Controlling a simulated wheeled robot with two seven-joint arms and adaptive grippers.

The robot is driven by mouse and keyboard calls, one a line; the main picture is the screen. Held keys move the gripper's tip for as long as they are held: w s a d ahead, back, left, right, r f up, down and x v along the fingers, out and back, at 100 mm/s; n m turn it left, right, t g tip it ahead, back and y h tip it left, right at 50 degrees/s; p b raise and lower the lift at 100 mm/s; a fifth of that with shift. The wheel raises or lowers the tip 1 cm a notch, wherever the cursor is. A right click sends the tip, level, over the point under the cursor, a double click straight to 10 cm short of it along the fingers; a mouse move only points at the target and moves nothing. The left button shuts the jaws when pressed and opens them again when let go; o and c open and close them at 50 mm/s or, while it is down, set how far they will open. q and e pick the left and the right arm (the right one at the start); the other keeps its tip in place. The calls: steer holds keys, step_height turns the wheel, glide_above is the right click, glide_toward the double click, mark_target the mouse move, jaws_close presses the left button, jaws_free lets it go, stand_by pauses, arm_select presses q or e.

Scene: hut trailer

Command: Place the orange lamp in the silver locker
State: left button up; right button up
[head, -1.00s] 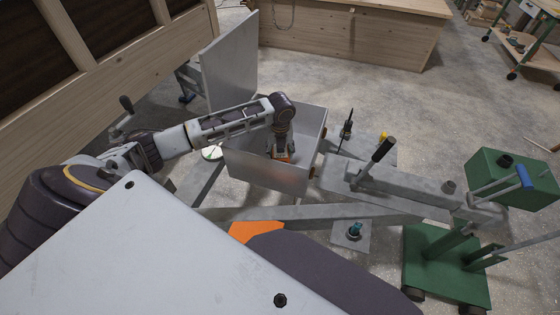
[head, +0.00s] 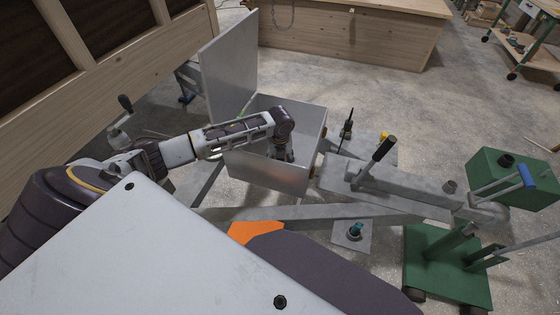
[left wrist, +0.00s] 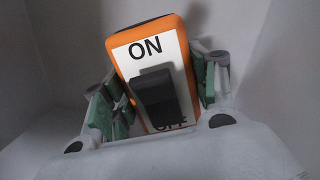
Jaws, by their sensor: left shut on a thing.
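The silver locker (head: 262,172) is an open metal box with its lid (head: 229,62) standing upright at the left. My left arm reaches over its near left side, and my left gripper (head: 282,154) points down inside it. In the left wrist view the orange lamp (left wrist: 112,42), with a white ON/OFF face and a black switch, sits between the green-padded fingers of my left gripper (left wrist: 155,95). The gripper is shut on the lamp, with pale locker walls around it. In the head view the lamp is hidden by the gripper and the locker wall. My right gripper is not in view.
The locker sits on a grey trailer frame (head: 290,212). To its right are a lever (head: 377,158), screwdriver-like tools (head: 347,127) and a green wheeled jack (head: 445,265). A wooden bench (head: 350,38) stands behind. Open floor lies at the back right.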

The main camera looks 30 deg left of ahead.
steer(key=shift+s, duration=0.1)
arm_select(q)
steer(key=shift+f, duration=0.1)
steer(key=o, duration=1.2)
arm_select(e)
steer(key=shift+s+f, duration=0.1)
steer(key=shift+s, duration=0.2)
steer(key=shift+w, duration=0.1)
arm_select(q)
steer(key=shift+r, duration=0.7)
steer(key=r, duration=0.3)
steer(key=r+p, duration=0.1)
steer(key=r, duration=0.2)
steer(key=s+r, duration=0.1)
steer(key=r, duration=0.3)
steer(key=shift+d+p, duration=0.3)
steer(key=shift+d, duration=0.05)
steer(key=shift+r, duration=0.4)
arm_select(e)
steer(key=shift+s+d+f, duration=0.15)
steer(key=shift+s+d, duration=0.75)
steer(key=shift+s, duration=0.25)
